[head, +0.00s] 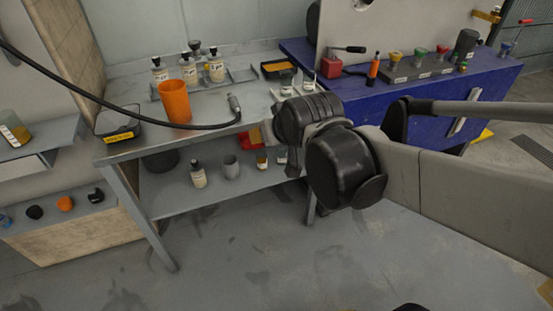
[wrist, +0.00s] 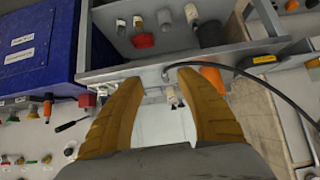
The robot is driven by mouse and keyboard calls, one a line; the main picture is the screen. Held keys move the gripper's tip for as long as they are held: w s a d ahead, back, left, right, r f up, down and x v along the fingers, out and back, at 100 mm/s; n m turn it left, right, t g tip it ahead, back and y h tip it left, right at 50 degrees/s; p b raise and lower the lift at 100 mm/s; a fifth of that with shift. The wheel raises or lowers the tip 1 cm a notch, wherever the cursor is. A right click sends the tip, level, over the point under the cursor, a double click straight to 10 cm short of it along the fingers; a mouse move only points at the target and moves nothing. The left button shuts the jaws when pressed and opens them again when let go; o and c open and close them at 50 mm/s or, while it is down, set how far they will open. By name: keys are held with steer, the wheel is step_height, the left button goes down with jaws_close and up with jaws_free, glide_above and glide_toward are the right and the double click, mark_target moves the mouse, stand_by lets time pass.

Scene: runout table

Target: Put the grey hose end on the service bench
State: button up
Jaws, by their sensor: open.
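The grey hose end (head: 235,104) is on the end of a black hose (head: 190,126) and appears to lie on the top of the grey service bench (head: 135,148). In the wrist view, my gripper (wrist: 160,78) is open, its two yellow-brown fingers spread. A small grey piece, apparently the hose end (wrist: 166,73), shows near the fingertips, with the hose (wrist: 262,82) running off to the right. I cannot tell whether a finger touches it. In the head view my arm's end is just right of the hose end, and its fingers are hidden.
An orange cup (head: 174,101) stands beside the hose, with a black tray (head: 118,122) to its left. White bottles (head: 216,68) stand behind. A blue bench (head: 425,104) with coloured items is on the right. Several containers stand on the lower shelf (head: 178,200). The front floor is clear.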

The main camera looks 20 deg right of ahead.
steer(key=s+f+g, duration=0.2)
steer(key=s+f, duration=0.1)
steer(key=s, duration=1.1)
steer(key=shift+s+f+g, duration=0.2)
steer(key=shift+s+g, duration=0.1)
steer(key=shift+s, duration=0.1)
